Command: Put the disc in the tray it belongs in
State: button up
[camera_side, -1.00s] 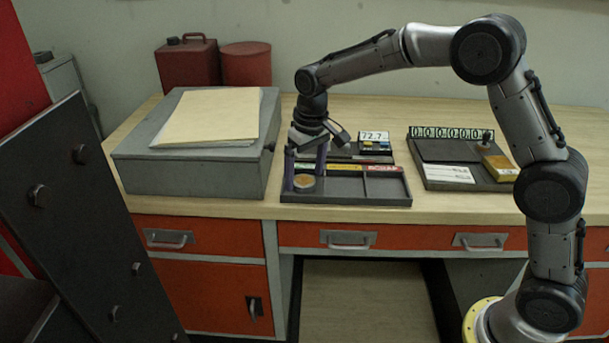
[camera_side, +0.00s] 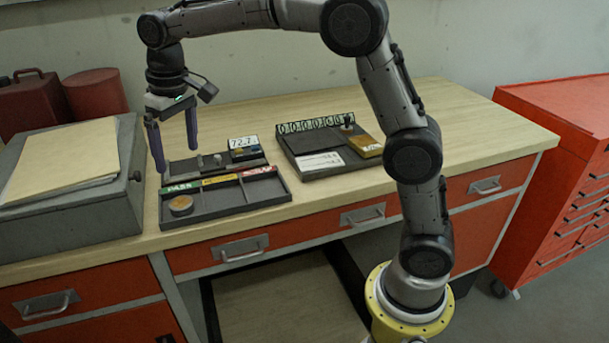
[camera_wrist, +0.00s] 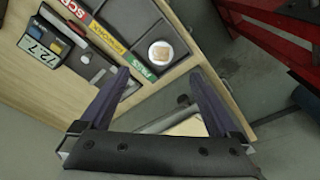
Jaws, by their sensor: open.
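The tan disc (camera_side: 181,204) with a pale rim lies flat in the left compartment of the dark divided tray (camera_side: 235,199), behind which a green PASS label (camera_side: 181,188) sits. The disc also shows in the wrist view (camera_wrist: 160,53), in the compartment beside the PASS label. My gripper (camera_side: 177,160) is open and empty, raised above and behind the disc, with its fingers pointing down. In the wrist view my open fingers (camera_wrist: 158,72) frame the disc from a distance, with nothing between them.
The tray's other labels are yellow (camera_side: 220,180) and red (camera_side: 258,171). Behind it stands a gauge stand with a 72.7 display (camera_side: 243,143). A dark counter board (camera_side: 318,150) is to the right. A grey box with folders (camera_side: 75,205) stands close on the left.

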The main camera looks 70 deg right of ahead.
jog(key=s+d+r+t, duration=0.15)
jog(key=s+r, duration=0.25)
jog(key=s, duration=0.6)
jog(key=s+d+f+t, duration=0.1)
jog(key=s+f, duration=0.2)
jog(key=s, duration=0.7)
jog(key=s+d+f+t, duration=0.1)
jog(key=s+d+f, duration=0.1)
jog(key=s, duration=0.8)
jog(key=shift+s+d+f, duration=0.15)
jog(key=shift+s+f, duration=0.2)
jog(key=shift+f, duration=0.5)
jog(key=shift+t, duration=0.25)
